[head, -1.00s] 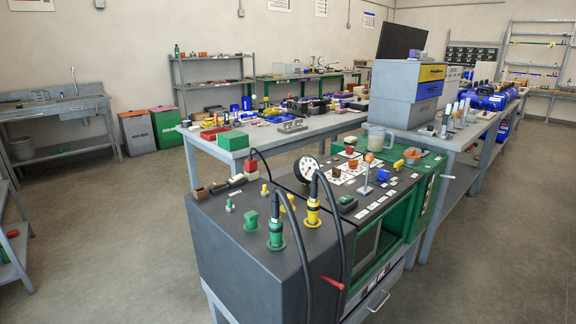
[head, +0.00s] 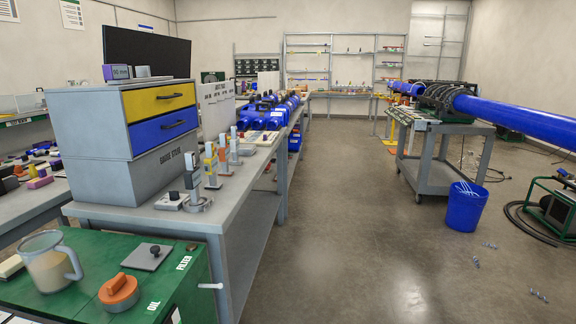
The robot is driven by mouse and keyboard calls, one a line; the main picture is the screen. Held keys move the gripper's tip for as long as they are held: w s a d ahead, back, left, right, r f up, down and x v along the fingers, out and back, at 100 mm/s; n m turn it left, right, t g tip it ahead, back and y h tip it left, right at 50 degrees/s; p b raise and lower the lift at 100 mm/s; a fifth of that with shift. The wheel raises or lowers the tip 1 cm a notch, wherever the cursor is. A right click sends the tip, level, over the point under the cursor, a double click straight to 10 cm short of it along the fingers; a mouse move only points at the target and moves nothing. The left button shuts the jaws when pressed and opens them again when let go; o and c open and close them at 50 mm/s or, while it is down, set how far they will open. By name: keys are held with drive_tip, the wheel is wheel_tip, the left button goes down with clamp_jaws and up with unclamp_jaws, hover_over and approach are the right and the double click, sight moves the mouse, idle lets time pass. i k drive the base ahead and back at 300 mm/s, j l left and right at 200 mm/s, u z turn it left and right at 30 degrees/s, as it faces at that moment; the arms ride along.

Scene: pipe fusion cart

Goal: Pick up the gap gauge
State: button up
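Several small upright tools stand in a row on the grey bench, in the head view. They include a grey one with a dark top (head: 193,183), a yellow-and-grey one (head: 211,166) and a paler one (head: 234,147). I cannot tell which of these, if any, is the gap gauge. My gripper is not in view.
A grey cabinet with yellow and blue drawers (head: 159,114) stands on the bench (head: 227,211). A jug (head: 47,263) and an orange cap (head: 119,292) sit on the green cabinet top. Open floor (head: 345,235) lies right, with a blue bin (head: 465,206) and pipe cart (head: 438,177).

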sight(224, 151)
drive_tip(key=i+z, duration=0.15)
drive_tip(key=i, duration=1.75)
